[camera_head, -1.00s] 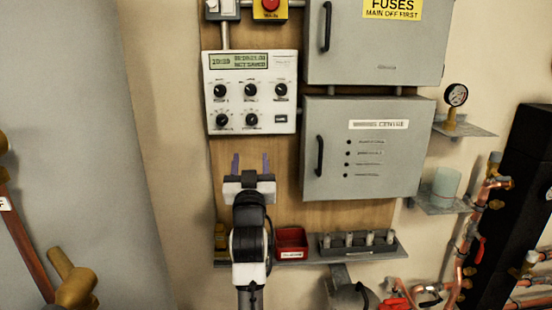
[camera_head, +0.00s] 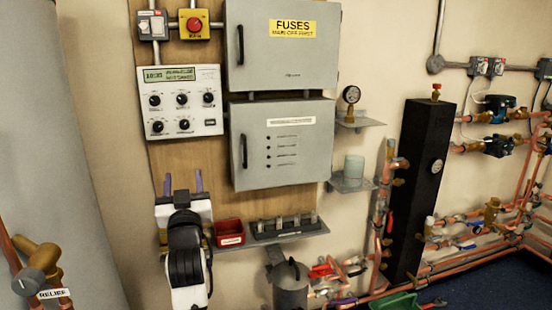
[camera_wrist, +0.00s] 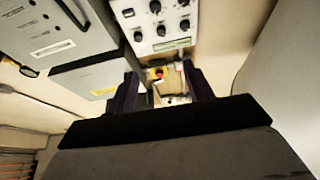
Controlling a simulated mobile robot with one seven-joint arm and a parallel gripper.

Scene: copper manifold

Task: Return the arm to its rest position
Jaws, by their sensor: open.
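My gripper (camera_head: 183,184) is raised in front of the wooden backboard, below the white control panel (camera_head: 180,101). Its two purple-grey fingers point up and stand apart, with nothing between them. In the wrist view my gripper (camera_wrist: 165,90) also shows its two dark fingers apart and empty. The control panel (camera_wrist: 160,25) with its black knobs appears beyond the fingertips there. My arm hides part of the backboard and the left end of the shelf.
Two grey cabinets (camera_head: 283,145) hang right of my gripper. A red bin (camera_head: 229,233) and a rack of fuses (camera_head: 283,226) sit on the shelf beside my arm. A gauge (camera_head: 351,95), a black column (camera_head: 421,190) and copper pipes stand further right. A grey cylinder (camera_head: 60,160) stands left.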

